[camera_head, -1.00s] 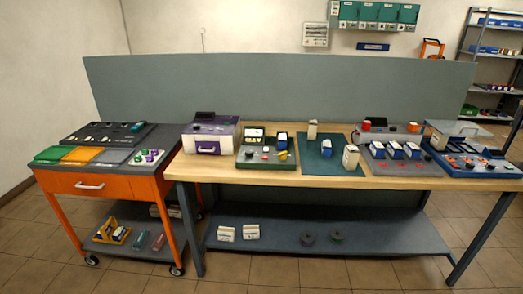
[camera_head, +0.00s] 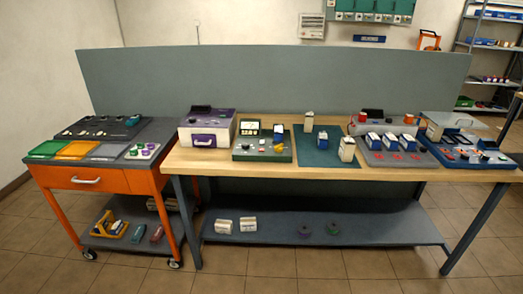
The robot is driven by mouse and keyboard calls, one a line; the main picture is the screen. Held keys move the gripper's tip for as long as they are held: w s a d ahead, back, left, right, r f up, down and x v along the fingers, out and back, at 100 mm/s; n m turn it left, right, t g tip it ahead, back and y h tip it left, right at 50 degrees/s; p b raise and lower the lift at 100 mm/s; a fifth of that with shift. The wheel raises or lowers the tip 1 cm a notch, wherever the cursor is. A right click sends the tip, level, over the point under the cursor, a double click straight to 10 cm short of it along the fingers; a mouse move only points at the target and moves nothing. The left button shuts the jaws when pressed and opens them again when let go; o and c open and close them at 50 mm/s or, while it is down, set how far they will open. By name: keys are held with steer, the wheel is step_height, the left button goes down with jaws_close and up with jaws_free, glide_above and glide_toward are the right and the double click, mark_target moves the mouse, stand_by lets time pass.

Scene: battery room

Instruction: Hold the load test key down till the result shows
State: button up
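A dark green tester (camera_head: 246,153) stands on the wooden bench, left of its middle. It has a small pale screen (camera_head: 249,128) at its back left and small keys on its top face, one of them reddish. A dark blue and white block (camera_head: 279,132) stands at its back right, with a yellow part (camera_head: 279,148) in front of it. Which key is the load test key, and what the screen shows, are too small to tell. My gripper is not in view.
A purple and white box (camera_head: 207,128) stands left of the tester. A teal mat (camera_head: 317,145) with upright batteries lies to its right, then a grey tray (camera_head: 385,159) with several batteries. An orange cart (camera_head: 95,180) stands at the left. Tiled floor in front is clear.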

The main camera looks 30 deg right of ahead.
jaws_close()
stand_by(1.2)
